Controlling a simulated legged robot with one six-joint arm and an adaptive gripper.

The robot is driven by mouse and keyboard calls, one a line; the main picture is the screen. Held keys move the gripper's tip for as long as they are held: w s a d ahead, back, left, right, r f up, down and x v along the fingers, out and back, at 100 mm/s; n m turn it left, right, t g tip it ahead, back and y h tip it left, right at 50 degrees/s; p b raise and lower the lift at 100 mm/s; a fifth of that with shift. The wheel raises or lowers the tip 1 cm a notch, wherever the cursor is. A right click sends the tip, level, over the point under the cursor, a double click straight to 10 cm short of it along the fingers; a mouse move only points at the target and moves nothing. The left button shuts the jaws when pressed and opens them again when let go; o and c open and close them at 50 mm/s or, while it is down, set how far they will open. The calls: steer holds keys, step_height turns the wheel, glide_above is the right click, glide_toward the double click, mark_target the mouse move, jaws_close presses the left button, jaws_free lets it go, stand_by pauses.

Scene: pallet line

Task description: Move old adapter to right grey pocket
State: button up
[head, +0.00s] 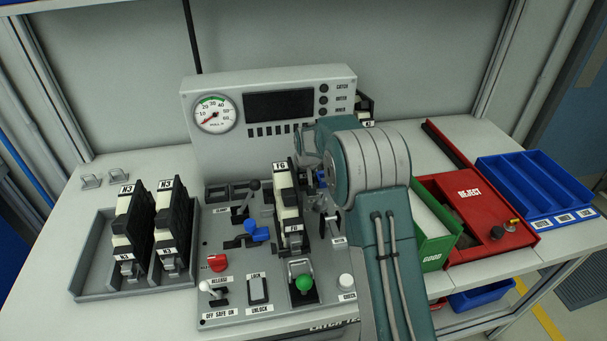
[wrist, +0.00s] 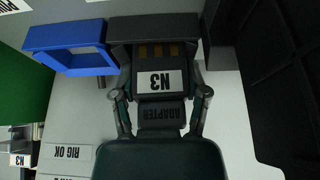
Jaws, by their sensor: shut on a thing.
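In the wrist view my gripper (wrist: 160,95) has a finger on each side of a dark adapter (wrist: 156,116) and is shut on it. The adapter carries a white N3 label, upside down in this view, and the word ADAPTER. A dark grey frame (wrist: 124,28) lies just beyond the adapter, beside a blue frame (wrist: 66,38). I cannot tell whether the adapter is inside the grey frame or only over it.
A grey tray (head: 92,284) at left holds two black modules. A module (head: 290,210) stands upright on the rig, among levers and a gauge panel (head: 270,78). To the right are a green GOOD bin (head: 436,250), a red REJECT bin (head: 455,190) and a blue divided tray (head: 530,185).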

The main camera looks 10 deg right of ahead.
steer(key=o, duration=1.3)
steer(key=shift+a+f, duration=0.1)
steer(key=shift+a, duration=0.05)
steer(key=shift+d, duration=0.45)
steer(key=s+f+v, duration=0.1)
steer(key=s+v, duration=0.1)
steer(key=v, duration=0.9)
steer(key=s+f+v, duration=0.1)
steer(key=s+v, duration=0.2)
steer(key=v, duration=0.9)
steer(key=shift+t, duration=0.4)
steer(key=s, duration=1)
steer(key=s+r, duration=0.1)
steer(key=s, duration=0.8)
steer(key=s+r, duration=0.1)
steer(key=s, duration=0.9)
steer(key=shift+s+a, duration=0.1)
steer(key=shift+s, duration=0.25)
